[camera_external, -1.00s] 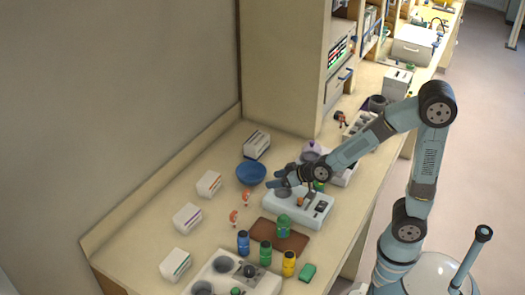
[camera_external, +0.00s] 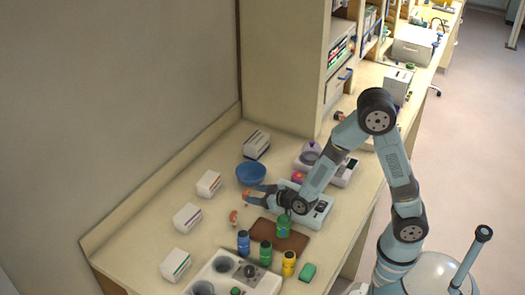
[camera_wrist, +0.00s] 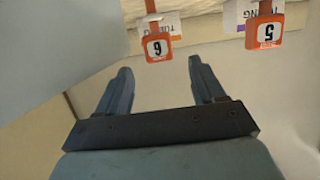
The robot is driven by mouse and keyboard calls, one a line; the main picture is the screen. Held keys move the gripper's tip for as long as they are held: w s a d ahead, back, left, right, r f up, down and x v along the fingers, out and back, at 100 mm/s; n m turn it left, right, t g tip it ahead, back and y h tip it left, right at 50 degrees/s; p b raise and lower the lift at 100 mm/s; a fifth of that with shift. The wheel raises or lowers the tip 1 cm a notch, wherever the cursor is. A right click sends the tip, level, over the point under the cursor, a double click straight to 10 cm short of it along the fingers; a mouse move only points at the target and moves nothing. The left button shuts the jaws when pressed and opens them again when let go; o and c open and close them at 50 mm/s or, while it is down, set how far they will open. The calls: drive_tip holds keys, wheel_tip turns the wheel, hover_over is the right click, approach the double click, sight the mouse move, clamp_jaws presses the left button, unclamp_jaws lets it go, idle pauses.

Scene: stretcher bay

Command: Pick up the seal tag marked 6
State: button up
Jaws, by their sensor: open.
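The seal tag marked 6 (camera_wrist: 157,48) is an orange-framed tag with a white face, at the top middle of the wrist view. My gripper (camera_wrist: 160,68) is open and empty there, with the tag just beyond the gap between its fingertips. A second orange tag, marked 5 (camera_wrist: 265,35), is to the right of it. In the external view my gripper (camera_external: 251,196) is low over the counter, in front of the blue bowl. One small orange tag (camera_external: 234,216) shows just left of it; its number is too small to read. Another orange bit is partly hidden by the fingers.
The blue bowl (camera_external: 251,174) stands just behind my gripper. White boxes (camera_external: 187,218) line the wall side. A green bottle (camera_external: 283,226) stands on a brown mat (camera_external: 297,241) to the front right. A white device (camera_external: 318,211) is under my forearm.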

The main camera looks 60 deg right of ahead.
sight(248, 193)
drive_tip(key=x, duration=0.5)
drive_tip(key=shift+w+f, duration=0.1)
drive_tip(key=shift+w, duration=0.2)
drive_tip(key=c, duration=1)
